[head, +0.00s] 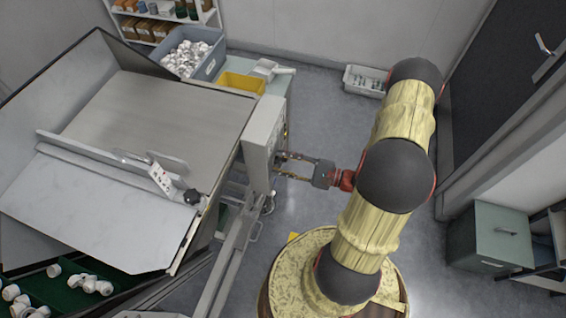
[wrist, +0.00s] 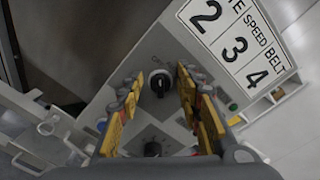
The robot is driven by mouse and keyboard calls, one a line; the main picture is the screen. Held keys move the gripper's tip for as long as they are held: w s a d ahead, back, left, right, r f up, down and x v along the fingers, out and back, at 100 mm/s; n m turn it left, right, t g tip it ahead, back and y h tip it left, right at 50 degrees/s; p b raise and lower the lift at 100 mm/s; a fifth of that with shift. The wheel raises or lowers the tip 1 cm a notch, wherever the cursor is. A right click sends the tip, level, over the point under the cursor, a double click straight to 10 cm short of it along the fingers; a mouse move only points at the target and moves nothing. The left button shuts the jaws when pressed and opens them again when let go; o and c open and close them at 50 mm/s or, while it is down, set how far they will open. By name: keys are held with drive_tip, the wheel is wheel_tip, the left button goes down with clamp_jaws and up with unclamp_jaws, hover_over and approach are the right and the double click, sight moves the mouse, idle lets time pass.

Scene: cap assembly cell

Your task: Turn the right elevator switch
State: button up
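A grey control box (head: 262,132) stands at the right side of the big metal machine. In the wrist view its panel (wrist: 128,73) carries an upper black rotary knob (wrist: 160,84) and a lower black rotary knob (wrist: 152,148). I cannot tell from the labels which one is the right elevator switch. My gripper (head: 282,165) reaches the box's right face from the right. In the wrist view my gripper (wrist: 158,85) is open, with the upper knob showing between its yellow-padded fingers. Gaps show on both sides of the knob. Whether the fingertips reach its depth is unclear.
A sign (wrist: 237,40) reading "SPEED BELT" with 2, 3, 4 sits beside the panel. A grey bin of white parts (head: 195,55) and a yellow tray (head: 242,83) stand behind the box.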

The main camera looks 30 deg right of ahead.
drive_tip(key=shift+c, duration=0.5)
drive_tip(key=c, duration=0.7)
clamp_jaws()
drive_tip(key=m+p, duration=0.3)
drive_tip(key=m, duration=0.1)
drive_tip(key=shift+d+r, duration=0.1)
drive_tip(key=shift+r, duration=0.15)
drive_tip(key=m+p, duration=0.1)
drive_tip(key=m, duration=0.1)
drive_tip(key=m+p, duration=0.2)
drive_tip(key=m, duration=0.1)
drive_tip(key=shift+w+d, duration=0.2)
drive_tip(key=shift+w+d+f+m+p, duration=0.15)
drive_tip(key=shift+m+p, duration=0.65)
drive_tip(key=shift+m, duration=1.4)
drive_tip(key=shift+w+d+f+m+p, duration=0.15)
drive_tip(key=shift+m+p, duration=0.6)
drive_tip(key=shift+m, duration=1.45)
